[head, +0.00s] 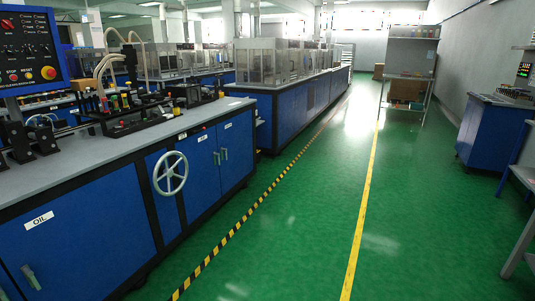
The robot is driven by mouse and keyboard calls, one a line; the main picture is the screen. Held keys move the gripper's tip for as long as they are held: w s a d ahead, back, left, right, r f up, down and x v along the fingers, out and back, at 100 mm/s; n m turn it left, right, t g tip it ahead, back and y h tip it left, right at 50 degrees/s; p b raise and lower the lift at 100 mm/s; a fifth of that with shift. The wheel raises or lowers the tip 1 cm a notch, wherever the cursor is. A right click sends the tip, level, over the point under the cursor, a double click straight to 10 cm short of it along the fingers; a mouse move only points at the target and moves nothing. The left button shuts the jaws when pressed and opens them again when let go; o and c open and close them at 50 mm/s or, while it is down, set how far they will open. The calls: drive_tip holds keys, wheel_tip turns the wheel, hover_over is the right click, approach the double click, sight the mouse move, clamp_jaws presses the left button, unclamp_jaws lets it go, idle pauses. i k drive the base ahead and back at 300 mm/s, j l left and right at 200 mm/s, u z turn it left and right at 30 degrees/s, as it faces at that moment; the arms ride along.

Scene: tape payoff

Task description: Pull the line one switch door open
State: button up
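A long blue bench on the left has several cabinet doors in its front. The near door (85,235) bears a readable OIL label. A handle (28,278) shows at its lower left. Farther along, past a grey handwheel (171,173), a pair of blue doors, the left one (200,168) and the right one (238,150), have upright handles side by side. All these doors look shut. Small white labels above them are too small to read, so I cannot tell which is the line one switch door. My gripper is not in view.
A control panel (28,52) with a red button stands at upper left. Machine parts crowd the grey benchtop (60,171). The green floor (290,225) beside the bench is clear, with striped and yellow lines. A blue cabinet (490,135) and grey table stand at right.

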sight(235, 134)
drive_tip(key=i, duration=4.15)
drive_tip(key=i+u, duration=0.2)
drive_tip(key=i, duration=0.3)
drive_tip(key=i+l+u, duration=0.2)
drive_tip(key=i, duration=0.3)
drive_tip(key=i+l+u, duration=0.2)
drive_tip(key=i, duration=0.3)
